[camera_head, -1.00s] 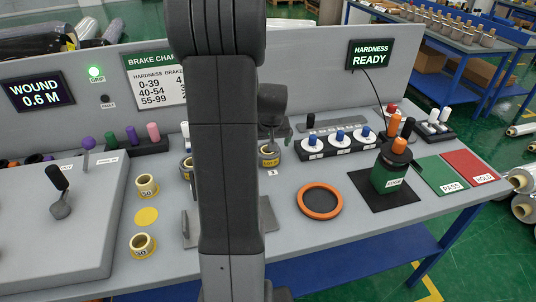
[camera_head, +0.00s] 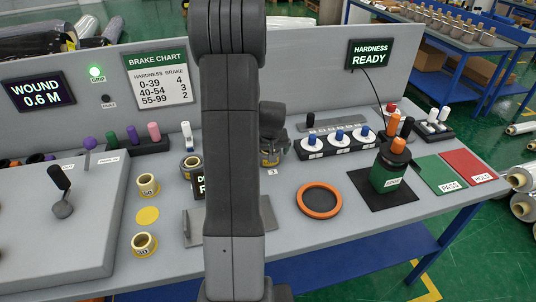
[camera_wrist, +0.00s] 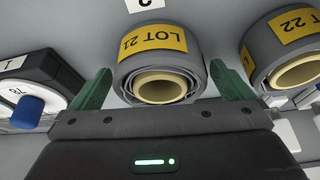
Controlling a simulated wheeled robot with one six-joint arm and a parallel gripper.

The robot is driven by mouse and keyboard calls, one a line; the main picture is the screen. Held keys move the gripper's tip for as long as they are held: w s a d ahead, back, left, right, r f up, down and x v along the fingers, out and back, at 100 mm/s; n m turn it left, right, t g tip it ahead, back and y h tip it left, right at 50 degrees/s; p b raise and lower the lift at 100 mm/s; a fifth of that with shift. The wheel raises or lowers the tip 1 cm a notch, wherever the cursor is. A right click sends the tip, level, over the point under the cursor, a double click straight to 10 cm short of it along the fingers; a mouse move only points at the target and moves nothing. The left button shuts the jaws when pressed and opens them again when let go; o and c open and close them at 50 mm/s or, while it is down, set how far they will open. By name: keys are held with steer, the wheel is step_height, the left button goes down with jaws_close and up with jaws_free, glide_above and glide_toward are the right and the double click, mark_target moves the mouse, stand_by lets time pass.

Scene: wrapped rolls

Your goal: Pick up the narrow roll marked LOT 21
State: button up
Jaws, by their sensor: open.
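The grey roll marked LOT 21 (camera_wrist: 160,45) has a yellow label and a cream core, and stands on end in the wrist view. My gripper (camera_wrist: 159,70) is open, with one green finger on each side of this roll; I cannot tell whether either finger touches it. A similar roll marked LOT 22 (camera_wrist: 285,35) stands just right of the right finger. In the head view my gripper (camera_head: 272,132) is low over a roll with a yellow label (camera_head: 270,159), near a card numbered 3, and hides its top. My arm covers part of the bench there.
A black block with white discs and blue pegs (camera_head: 340,138) stands close to the right; its edge also shows in the wrist view (camera_wrist: 25,95). An orange ring (camera_head: 319,201) lies in front.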

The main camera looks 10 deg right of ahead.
steer(key=c, duration=1.2)
steer(key=shift+o, duration=0.2)
steer(key=shift+r, duration=0.15)
